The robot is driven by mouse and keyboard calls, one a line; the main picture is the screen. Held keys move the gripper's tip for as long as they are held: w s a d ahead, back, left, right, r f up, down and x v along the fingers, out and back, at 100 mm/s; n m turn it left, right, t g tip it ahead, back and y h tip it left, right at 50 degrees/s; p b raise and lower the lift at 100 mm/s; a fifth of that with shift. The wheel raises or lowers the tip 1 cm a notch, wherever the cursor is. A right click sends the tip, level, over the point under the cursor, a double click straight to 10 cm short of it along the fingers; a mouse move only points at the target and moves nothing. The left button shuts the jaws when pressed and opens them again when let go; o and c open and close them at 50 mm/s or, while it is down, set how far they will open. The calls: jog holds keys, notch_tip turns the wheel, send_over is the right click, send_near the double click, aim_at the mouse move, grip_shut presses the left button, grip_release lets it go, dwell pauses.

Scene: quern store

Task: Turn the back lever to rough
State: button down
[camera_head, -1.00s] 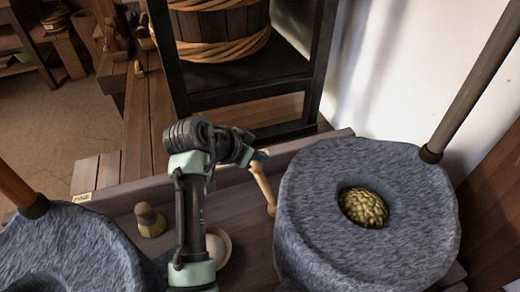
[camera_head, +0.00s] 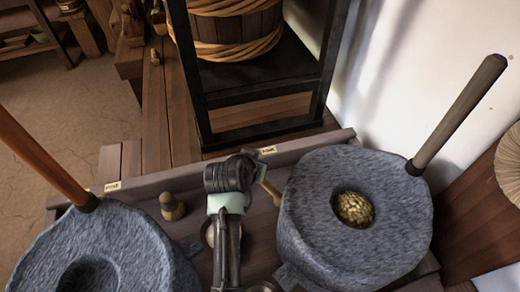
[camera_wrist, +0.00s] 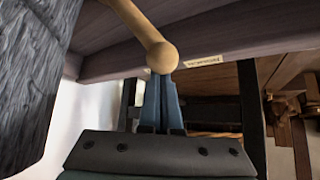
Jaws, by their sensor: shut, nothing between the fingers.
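A pale wooden lever (camera_head: 271,194) with a round knob comes out beside the right stone quern (camera_head: 320,240), which has grain in its centre hole. In the wrist view the lever (camera_wrist: 140,22) runs down to its knob (camera_wrist: 162,57). My gripper (camera_wrist: 162,82) is shut and empty, its blue fingertips right at the knob. Whether they touch it I cannot tell. In the head view my wrist hides the fingers and the knob end. A small label (camera_head: 268,150) is on the back rail near the lever; it also shows in the wrist view (camera_wrist: 207,60). Its lettering is too small to read surely.
The left quern (camera_head: 100,240) has an orange-brown upright handle (camera_head: 45,160); the right one has a grey-brown handle (camera_head: 460,110). A wooden peg (camera_head: 172,207) and a label (camera_head: 112,187) are near the left quern. A dark stand (camera_head: 255,95) with a slatted tub is behind.

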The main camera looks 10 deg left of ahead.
jog(key=shift+s+a+p, duration=0.1)
jog(key=shift+s+p, duration=0.25)
jog(key=shift+p, duration=0.05)
dwell(0.4)
jog(key=d+p+v, duration=0.1)
jog(key=p+v, duration=0.4)
jog(key=v, duration=0.8)
jog(key=w+d+r+t+y, duration=0.1)
jog(key=w+r+t, duration=0.15)
jog(key=r, duration=0.85)
jog(key=w+d+r+t, duration=0.2)
jog(key=r+t, duration=0.2)
jog(key=r, duration=0.6)
jog(key=w+d+r+t+y, duration=0.1)
jog(key=w+r+t, duration=0.2)
jog(key=r, duration=0.8)
jog(key=s+d+r+t, duration=0.2)
jog(key=s+r+t, duration=0.15)
jog(key=r, duration=0.45)
jog(key=s+d+r+t+h, duration=0.1)
jog(key=s+d+r+t, duration=0.15)
jog(key=s+r, duration=0.4)
jog(key=s+d+r+t, duration=0.3)
jog(key=r, duration=0.6)
notch_tip(320, 180, up, 27)
jog(key=p, duration=2.5)
jog(key=shift+s+a+f+n, duration=0.25)
jog(key=shift+s+n, duration=0.1)
jog(key=shift+n, duration=0.05)
